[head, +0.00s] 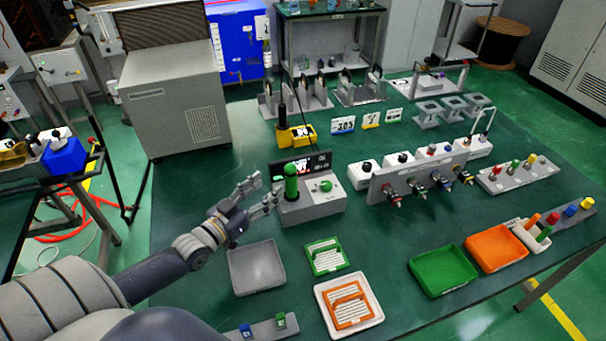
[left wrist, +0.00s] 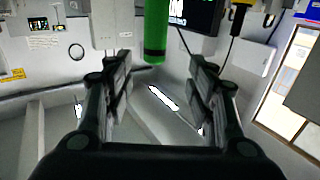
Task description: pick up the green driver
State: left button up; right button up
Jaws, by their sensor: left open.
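The green driver (head: 291,187) stands upright with its thick green handle up, at the grey device with a small screen on the table. In the left wrist view the green driver (left wrist: 157,30) hangs into the picture from the top, beyond the fingertips and between their lines. My left gripper (head: 265,192) is open and empty, just left of the driver with its fingers pointing at it. Its two fingers also show apart in the left wrist view (left wrist: 160,68). The driver's lower end is not clear to me. My right gripper is not in view.
The grey device (head: 312,208) has a green knob on its right. A yellow-and-black tool (head: 296,136) stands behind it. A grey tray (head: 256,268) and a green-framed tray (head: 326,256) lie in front. A valve panel (head: 418,183) stands to the right.

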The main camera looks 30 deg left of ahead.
aim_at(287, 176)
pick_arm(q)
jog(key=w, duration=0.3)
jog(key=w+d+p, duration=0.1)
jog(key=w, duration=0.2)
jog(key=w+f, duration=0.1)
jog(key=w, duration=0.1)
jog(key=shift+w+d, duration=0.4)
jog(key=shift+w, duration=0.45)
jog(key=c, duration=0.4)
jog(key=shift+f, duration=0.1)
grip_shut()
jog(key=shift+w, duration=0.1)
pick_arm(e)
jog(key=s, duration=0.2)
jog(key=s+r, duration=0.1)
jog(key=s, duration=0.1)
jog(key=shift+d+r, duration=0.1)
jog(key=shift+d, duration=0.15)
